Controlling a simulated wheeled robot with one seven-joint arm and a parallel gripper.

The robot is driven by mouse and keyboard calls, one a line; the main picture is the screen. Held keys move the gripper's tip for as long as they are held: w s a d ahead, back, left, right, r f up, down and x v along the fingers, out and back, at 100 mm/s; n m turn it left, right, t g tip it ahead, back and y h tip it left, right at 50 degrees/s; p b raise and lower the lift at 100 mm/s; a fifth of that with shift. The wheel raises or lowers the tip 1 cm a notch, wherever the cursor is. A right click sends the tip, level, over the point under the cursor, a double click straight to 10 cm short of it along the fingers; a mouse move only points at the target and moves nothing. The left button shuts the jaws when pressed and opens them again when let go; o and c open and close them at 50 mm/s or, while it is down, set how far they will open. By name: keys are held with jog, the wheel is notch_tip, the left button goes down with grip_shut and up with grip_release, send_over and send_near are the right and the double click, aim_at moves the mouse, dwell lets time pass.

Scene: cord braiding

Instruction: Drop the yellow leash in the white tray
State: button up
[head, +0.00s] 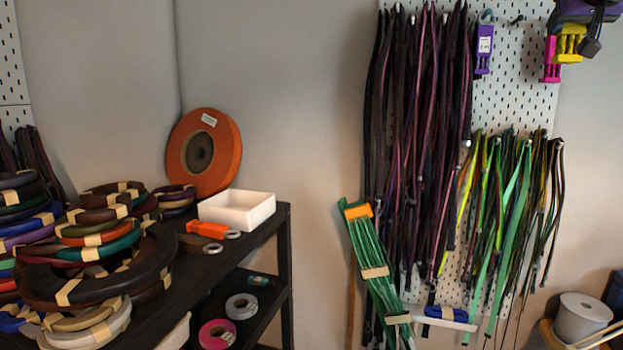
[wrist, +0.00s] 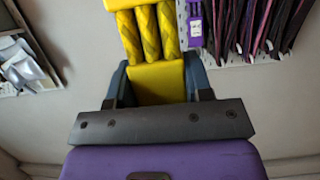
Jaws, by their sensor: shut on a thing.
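The yellow leash (head: 568,46) is at the top right of the head view, at my purple gripper (head: 590,40). In the wrist view my gripper (wrist: 157,80) is shut on the leash's flat yellow end (wrist: 155,82), and its twisted yellow strands (wrist: 148,32) extend beyond the fingers. The white tray (head: 222,216) stands on the black shelf at the left of the head view, far from my gripper. It looks empty, though its floor shows only in part. The tray is outside the wrist view.
A pink item (head: 551,62) and a purple item (head: 484,48) are near the pegboard (head: 508,95). Dark and green cords hang below. On the black shelf (head: 196,262), an orange tool (head: 207,229), an orange roll (head: 222,150) and stacked coils (head: 95,270) surround the tray.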

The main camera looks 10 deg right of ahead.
jog(key=w+a+f+n+y, duration=0.1)
jog(key=w+a+f, duration=0.3)
jog(key=f, duration=1.8)
jog(key=w+a+f+n+y, duration=0.2)
jog(key=w+a+f, duration=0.3)
jog(key=a+f, duration=0.7)
jog(key=w+a+f+n+t+y, duration=0.1)
jog(key=w+a+f, duration=0.4)
jog(key=f, duration=2.8)
jog(key=a+n+y, duration=0.1)
jog(key=a+y, duration=0.1)
jog(key=a, duration=0.1)
jog(key=shift+w+a+f, duration=0.25)
jog(key=shift+a+f, duration=0.1)
jog(key=shift+r, duration=0.3)
